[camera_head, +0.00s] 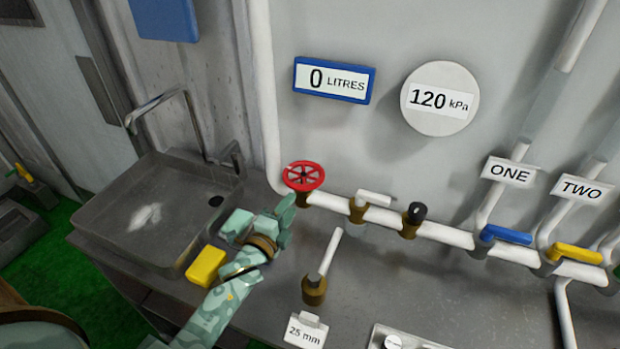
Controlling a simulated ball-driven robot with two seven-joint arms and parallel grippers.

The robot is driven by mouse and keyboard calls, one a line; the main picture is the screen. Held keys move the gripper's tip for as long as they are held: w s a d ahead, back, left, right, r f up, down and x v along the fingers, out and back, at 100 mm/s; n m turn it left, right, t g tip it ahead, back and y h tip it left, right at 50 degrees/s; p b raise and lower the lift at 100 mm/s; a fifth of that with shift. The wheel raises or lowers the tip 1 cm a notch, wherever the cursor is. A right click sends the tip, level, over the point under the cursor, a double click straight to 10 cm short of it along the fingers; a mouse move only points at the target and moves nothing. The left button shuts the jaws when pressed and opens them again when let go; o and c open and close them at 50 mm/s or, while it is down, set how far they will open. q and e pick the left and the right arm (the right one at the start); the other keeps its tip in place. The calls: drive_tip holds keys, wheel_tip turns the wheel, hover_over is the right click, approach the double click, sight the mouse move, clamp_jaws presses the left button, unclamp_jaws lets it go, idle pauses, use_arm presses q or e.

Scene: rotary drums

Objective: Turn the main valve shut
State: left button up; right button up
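The red handwheel valve (303,176) stands on a brass body at the left end of the white pipe (330,202), where it meets the vertical pipe. I take it to be the main valve. My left gripper (284,212), in pale green camouflage with a brown ring at the wrist, is just below and left of the wheel, over the metal counter. It looks apart from the wheel. Its fingers overlap in this view, so I cannot tell whether they are open or shut. I see nothing held in it. My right gripper is not in view.
A sink (160,212) with a tall tap lies left, and a yellow block (206,266) near its edge. Right of the wheel are a white-handled valve (372,198), a black-capped fitting (414,212), and blue (506,235) and yellow (575,253) levers. Gauges read 0 litres (334,80) and 120 kPa (440,98).

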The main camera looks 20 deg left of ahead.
sight(309, 177)
use_arm(q)
drive_tip(key=w+b, duration=0.1)
drive_tip(key=w, duration=1)
drive_tip(key=shift+w, duration=0.35)
clamp_jaws()
